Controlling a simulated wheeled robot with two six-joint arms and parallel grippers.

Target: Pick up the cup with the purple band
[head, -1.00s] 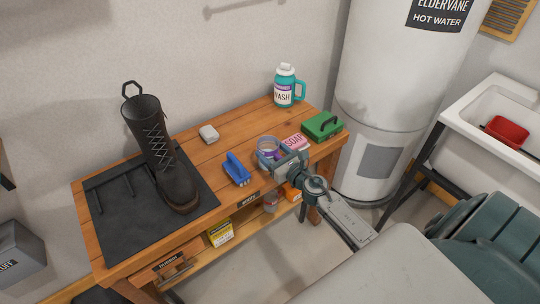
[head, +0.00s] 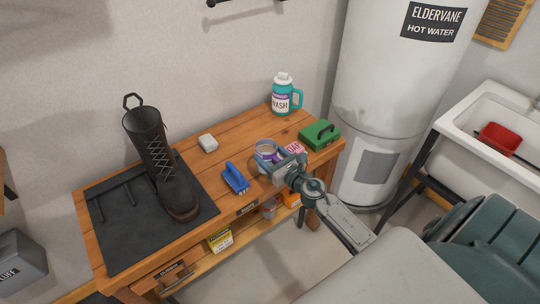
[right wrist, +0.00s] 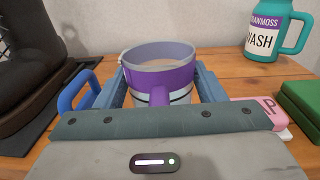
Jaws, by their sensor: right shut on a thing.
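The cup with the purple band (head: 265,149) is at the front right of the wooden workbench. In the right wrist view the cup (right wrist: 178,78) is upright, grey with a wide purple band and a purple handle towards me. My right gripper (head: 276,160) has its fingers on both sides of the cup and is shut on it. The fingers also show in the right wrist view (right wrist: 160,88). The cup's lower part is hidden by the gripper, so I cannot tell whether it touches the bench. My left gripper is not in view.
A blue brush (head: 235,178) lies left of the cup. A pink soap box (head: 297,149) and a green case (head: 320,135) are to its right. A teal wash jug (head: 284,98) stands behind. A boot (head: 160,165) stands on a black mat (head: 125,240). A white block (head: 208,143) lies near the wall.

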